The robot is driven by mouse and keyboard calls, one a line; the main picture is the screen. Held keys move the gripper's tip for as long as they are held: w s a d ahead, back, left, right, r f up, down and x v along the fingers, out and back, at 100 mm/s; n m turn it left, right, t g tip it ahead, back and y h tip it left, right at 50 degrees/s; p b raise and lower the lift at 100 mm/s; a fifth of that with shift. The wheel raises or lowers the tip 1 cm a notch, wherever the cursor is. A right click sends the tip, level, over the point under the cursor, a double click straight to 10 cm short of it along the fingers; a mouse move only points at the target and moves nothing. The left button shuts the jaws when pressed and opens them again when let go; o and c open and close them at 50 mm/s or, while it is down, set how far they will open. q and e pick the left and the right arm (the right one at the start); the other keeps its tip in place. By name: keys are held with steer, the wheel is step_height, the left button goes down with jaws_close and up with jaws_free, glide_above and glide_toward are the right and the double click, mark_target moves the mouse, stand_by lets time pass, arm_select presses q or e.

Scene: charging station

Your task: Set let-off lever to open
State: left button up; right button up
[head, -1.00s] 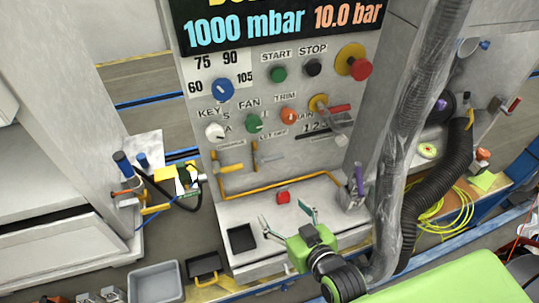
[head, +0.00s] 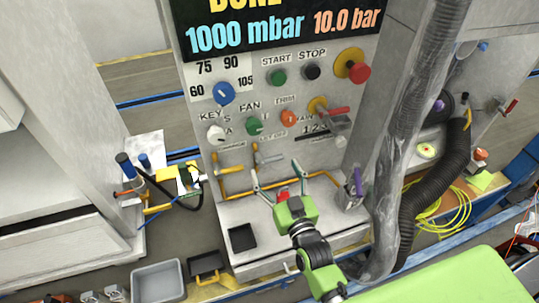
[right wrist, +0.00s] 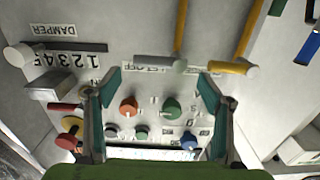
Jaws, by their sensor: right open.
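The let-off lever (head: 267,158) is a grey handle on a yellow pipe low on the grey panel, below the LET-OFF label. In the wrist view nothing is between the fingertips (right wrist: 158,79). My left gripper is out of view.
Several knobs and a red stop button (head: 360,72) are on the panel above. A yellow pipe (head: 320,180) runs along the ledge. A thick hose (head: 400,160) hangs at right.

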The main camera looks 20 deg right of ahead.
mark_target(270, 160)
steer(key=shift+w+a+p, duration=0.1)
steer(key=shift+w+p, duration=0.3)
steer(key=shift+w, duration=2.35)
steer(key=shift+c, duration=0.5)
steer(key=c, duration=1.6)
steer(key=shift+o, duration=0.2)
